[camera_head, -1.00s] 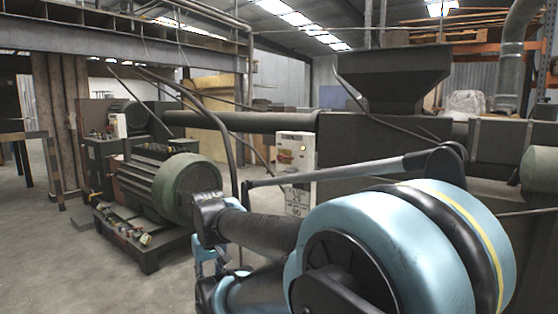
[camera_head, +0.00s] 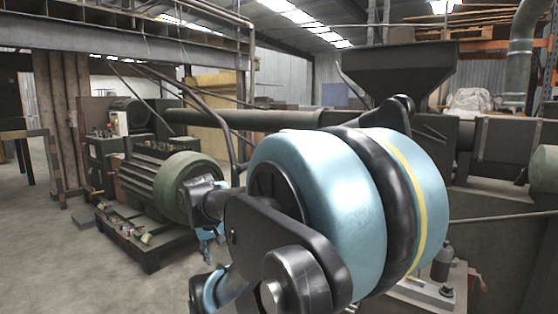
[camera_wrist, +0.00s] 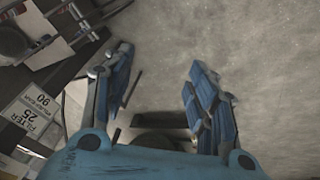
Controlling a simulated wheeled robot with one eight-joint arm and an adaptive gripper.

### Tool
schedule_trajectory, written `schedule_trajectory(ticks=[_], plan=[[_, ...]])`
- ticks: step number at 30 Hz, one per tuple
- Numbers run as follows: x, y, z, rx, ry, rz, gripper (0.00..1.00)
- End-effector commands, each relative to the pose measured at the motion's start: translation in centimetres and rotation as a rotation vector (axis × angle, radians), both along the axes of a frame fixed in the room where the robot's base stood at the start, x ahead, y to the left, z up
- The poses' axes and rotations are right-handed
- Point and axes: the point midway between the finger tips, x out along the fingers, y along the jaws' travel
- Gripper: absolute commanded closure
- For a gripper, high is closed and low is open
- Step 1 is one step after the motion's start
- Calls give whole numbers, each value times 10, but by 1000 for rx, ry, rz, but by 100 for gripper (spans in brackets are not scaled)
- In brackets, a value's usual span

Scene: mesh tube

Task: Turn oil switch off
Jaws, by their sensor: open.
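My gripper (camera_wrist: 160,68) is open and empty in the wrist view, its two blue fingers spread over bare concrete floor. In the head view, part of the gripper (camera_head: 207,248) shows low beside the green motor; the arm covers the rest. I cannot make out an oil switch in either view now. The area of the control box is hidden behind my arm in the head view. A white label (camera_wrist: 32,108) reading "FILTER 25" and "90" shows left of the gripper in the wrist view, apart from the fingers.
The green motor (camera_head: 155,185) stands on a dark base at the left. A dark hopper (camera_head: 398,75) and machine body stand behind my arm. A small fitting with a red handle (camera_head: 479,284) sits low right. Floor at the left is open.

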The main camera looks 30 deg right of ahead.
Motion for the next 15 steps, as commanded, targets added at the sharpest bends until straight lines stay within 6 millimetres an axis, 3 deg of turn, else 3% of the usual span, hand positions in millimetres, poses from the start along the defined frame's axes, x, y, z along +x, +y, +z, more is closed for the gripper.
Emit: schedule_trajectory(ticks=[3,15], plan=[[32,-36,21,-97,-69,-132,48],[131,-147,93,-389,-376,-481,48]])
